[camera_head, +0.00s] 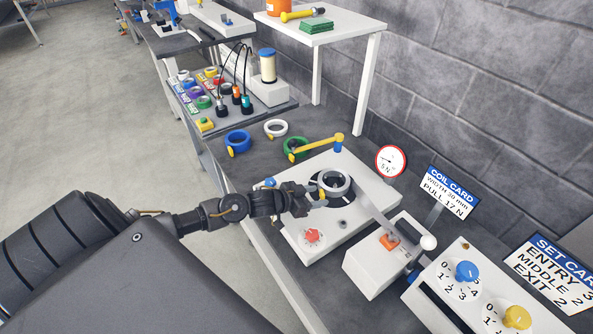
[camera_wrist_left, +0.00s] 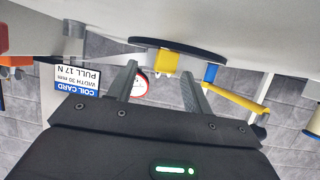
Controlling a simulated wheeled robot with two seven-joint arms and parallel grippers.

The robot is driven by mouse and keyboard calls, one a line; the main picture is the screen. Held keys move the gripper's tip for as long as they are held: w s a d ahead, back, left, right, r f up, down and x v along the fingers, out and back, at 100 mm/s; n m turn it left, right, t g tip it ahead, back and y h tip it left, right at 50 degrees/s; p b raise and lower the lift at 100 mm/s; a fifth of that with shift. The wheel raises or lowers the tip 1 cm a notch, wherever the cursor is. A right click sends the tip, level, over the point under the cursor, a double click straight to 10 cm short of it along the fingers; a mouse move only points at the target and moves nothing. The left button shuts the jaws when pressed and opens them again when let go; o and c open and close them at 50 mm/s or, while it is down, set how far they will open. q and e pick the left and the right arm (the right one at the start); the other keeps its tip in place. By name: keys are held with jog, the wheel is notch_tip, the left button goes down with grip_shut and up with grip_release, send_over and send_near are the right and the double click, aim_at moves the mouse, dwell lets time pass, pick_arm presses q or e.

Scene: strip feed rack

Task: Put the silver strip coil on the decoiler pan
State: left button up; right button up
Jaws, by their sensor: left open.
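The silver strip coil (camera_head: 335,194), a pale grey ring, appears to lie flat on the black decoiler pan (camera_head: 314,180), on top of a white decoiler box. Its yellow tab (camera_wrist_left: 167,62) faces my left gripper. My left gripper (camera_head: 313,195) is open at the near left side of the coil. In the left wrist view the fingers (camera_wrist_left: 160,80) stand apart on either side of the yellow tab, and the pan (camera_wrist_left: 205,44) shows as a dark disc edge. Whether the fingers touch the tab cannot be told. My right gripper is not in view.
A blue coil (camera_head: 238,142), a white coil (camera_head: 276,128) and a green coil (camera_head: 292,150) lie behind the decoiler. A yellow arm (camera_head: 318,147) stands near the pan. A round gauge (camera_head: 390,161), a coil card (camera_head: 450,192) and a white box (camera_head: 375,268) stand to the right.

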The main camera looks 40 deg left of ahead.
pick_arm(q)
jog(key=b+v, duration=0.1)
jog(key=v, duration=1)
jog(key=shift+w+a+r+b, duration=0.1)
jog(key=shift+w+r+b, duration=0.05)
jog(key=shift+b, duration=0.15)
jog(key=shift+s+a+r, duration=0.1)
jog(key=shift+s+r, duration=0.15)
